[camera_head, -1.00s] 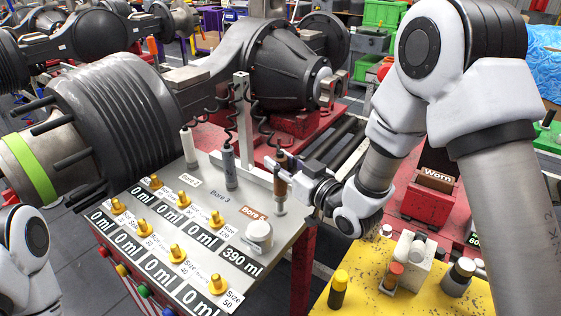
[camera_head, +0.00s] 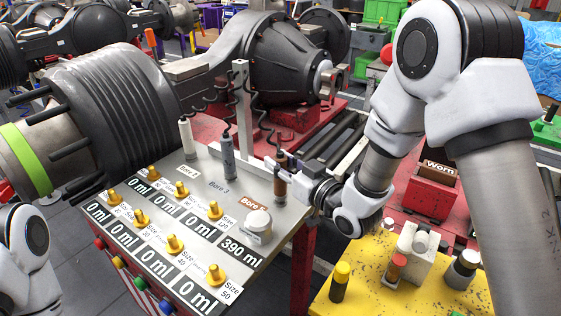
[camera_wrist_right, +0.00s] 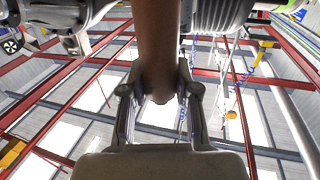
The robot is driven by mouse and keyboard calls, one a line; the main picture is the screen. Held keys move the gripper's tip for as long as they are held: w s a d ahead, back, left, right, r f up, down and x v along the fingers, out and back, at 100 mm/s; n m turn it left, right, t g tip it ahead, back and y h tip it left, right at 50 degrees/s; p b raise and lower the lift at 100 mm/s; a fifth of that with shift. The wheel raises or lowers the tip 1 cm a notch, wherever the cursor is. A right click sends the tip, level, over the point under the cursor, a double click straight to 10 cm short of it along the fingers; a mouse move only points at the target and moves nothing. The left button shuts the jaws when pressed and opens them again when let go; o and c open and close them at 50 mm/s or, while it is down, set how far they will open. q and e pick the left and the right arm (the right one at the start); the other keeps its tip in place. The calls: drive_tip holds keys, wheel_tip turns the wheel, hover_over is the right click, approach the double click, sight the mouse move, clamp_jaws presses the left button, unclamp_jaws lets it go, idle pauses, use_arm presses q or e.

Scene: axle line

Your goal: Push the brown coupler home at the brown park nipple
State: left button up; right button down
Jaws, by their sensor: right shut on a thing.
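The brown coupler (camera_head: 280,185) stands upright at the right edge of the grey panel, with a coiled black hose above it. My right gripper (camera_head: 287,171) is shut around its body from the right. In the right wrist view the brown coupler (camera_wrist_right: 159,50) stands between the two fingers. The lower end of the coupler is at the brown park nipple's place. The nipple is hidden or too small to make out, so I cannot tell how fully the coupler is seated. My left gripper is out of view; only part of the left arm shows at lower left.
A grey coupler (camera_head: 228,160) and a white coupler (camera_head: 187,138) stand to the left. The panel (camera_head: 222,195) carries several yellow nipples, a white-capped knob (camera_head: 258,226) and ml displays. A yellow table (camera_head: 365,290) with small bottles is at lower right.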

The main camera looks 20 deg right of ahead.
drive_tip(key=shift+f, duration=0.2)
drive_tip(key=c, duration=0.8)
unclamp_jaws()
drive_tip(key=shift+o, duration=0.2)
drive_tip(key=v, duration=0.7)
drive_tip(key=shift+s, duration=0.25)
drive_tip(key=shift+d, duration=0.1)
